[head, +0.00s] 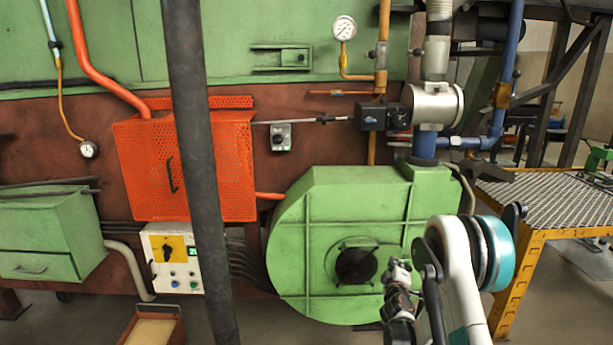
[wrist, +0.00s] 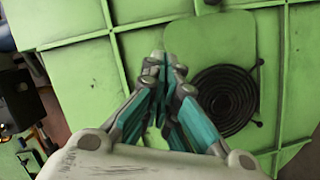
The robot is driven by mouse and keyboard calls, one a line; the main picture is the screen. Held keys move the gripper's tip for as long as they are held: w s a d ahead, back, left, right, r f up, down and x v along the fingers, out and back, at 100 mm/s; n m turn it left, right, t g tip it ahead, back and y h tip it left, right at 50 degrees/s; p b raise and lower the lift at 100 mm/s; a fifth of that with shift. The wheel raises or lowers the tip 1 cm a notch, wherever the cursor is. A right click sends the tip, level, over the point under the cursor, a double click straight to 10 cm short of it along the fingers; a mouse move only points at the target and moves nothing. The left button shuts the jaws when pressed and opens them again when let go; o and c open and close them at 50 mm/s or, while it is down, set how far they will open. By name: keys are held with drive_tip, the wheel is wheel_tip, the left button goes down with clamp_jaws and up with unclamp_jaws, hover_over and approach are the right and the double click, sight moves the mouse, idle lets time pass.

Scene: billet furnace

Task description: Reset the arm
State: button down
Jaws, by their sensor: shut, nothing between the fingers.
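My gripper (wrist: 165,70) shows in the wrist view with its teal and grey fingers together and nothing held between them. It points toward the green blower housing (wrist: 150,30), apart from it as far as I can tell. In the head view my white and teal arm rises at the lower right, in front of the green blower housing (head: 310,220). The gripper end is hard to make out there, near the blower's dark round inlet (head: 356,266).
An orange perforated box (head: 150,165) and a white control panel (head: 172,258) stand left of the blower. A dark vertical pole (head: 195,130) crosses the view. A yellow-framed grating platform (head: 545,200) stands at the right. Pipes and a gauge (head: 344,28) are above.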

drive_tip(key=s+r+m+g, duration=0.1)
drive_tip(key=s+r+m, duration=0.1)
drive_tip(key=r, duration=0.5)
drive_tip(key=s+r+m+g, duration=0.1)
drive_tip(key=s+r, duration=0.2)
drive_tip(key=r, duration=0.3)
drive_tip(key=s+a+r+m+g, duration=0.2)
drive_tip(key=s+a+r+m, duration=0.1)
drive_tip(key=s+r, duration=0.8)
drive_tip(key=s+a+f+m+g+y, duration=0.1)
drive_tip(key=s+a, duration=0.2)
drive_tip(key=s, duration=0.8)
drive_tip(key=s+a+f+m+g+y, duration=0.1)
drive_tip(key=s+a+g+y, duration=0.1)
drive_tip(key=s, duration=0.9)
drive_tip(key=s+a+f+m+g+y, duration=0.1)
drive_tip(key=s+a, duration=0.3)
drive_tip(key=s, duration=0.7)
drive_tip(key=shift+s+a+m+g+y, duration=0.15)
drive_tip(key=shift+s+m+g+y, duration=0.1)
drive_tip(key=shift+m+g+y, duration=0.2)
